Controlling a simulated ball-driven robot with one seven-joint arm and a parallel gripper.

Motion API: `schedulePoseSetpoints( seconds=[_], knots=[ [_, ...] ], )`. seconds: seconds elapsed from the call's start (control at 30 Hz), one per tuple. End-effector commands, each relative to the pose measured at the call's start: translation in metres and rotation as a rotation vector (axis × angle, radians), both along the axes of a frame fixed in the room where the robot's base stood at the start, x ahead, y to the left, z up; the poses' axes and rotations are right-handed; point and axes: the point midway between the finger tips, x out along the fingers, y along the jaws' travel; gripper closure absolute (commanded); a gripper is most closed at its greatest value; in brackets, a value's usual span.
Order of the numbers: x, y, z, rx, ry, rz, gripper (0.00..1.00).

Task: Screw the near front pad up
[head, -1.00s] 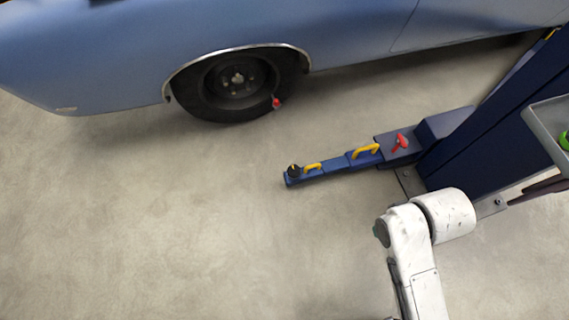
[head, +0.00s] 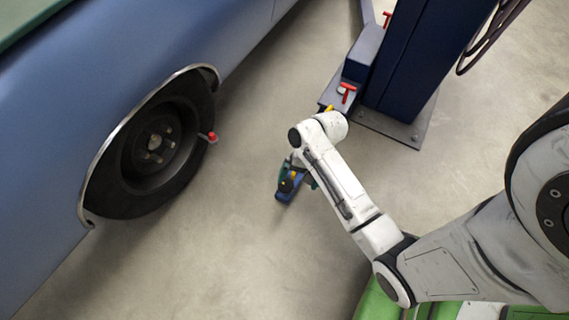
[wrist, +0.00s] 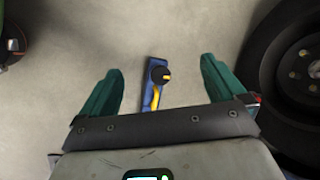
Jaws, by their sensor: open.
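The near front pad is a black round pad with a yellow mark on top, at the free end of the blue lift arm. In the wrist view the pad (wrist: 160,74) sits between and a little beyond my gripper's two green fingers (wrist: 161,66), with floor showing on both sides. My gripper is open and nothing is between the fingers in contact. In the head view the pad (head: 286,185) shows beside my gripper (head: 297,178), and the blue lift arm (head: 283,197) is mostly hidden under my arm. A yellow handle (wrist: 155,97) lies just behind the pad.
A blue car with a dark wheel (head: 155,150) stands to the left; the wheel (wrist: 295,75) is close to my right finger in the wrist view. A dark blue post (head: 425,60) with a red handle (head: 346,92) on the lift arm's base stands at the top. The floor between is clear.

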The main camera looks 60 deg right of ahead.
Motion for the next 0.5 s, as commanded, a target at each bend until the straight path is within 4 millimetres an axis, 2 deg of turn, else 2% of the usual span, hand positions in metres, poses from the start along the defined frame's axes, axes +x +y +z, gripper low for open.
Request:
schedulePoseSetpoints(
  seconds=[0.03,0.2,0.33,0.5],
  knots=[
    [0.005,-0.011,-0.04,0.044,0.013,-0.103,0.03],
    [0.017,-0.044,-0.112,0.215,0.066,-0.454,0.03],
    [0.023,-0.071,-0.157,0.349,0.106,-0.701,0.03],
    [0.026,-0.099,-0.193,0.493,0.146,-0.94,0.03]
  ],
)
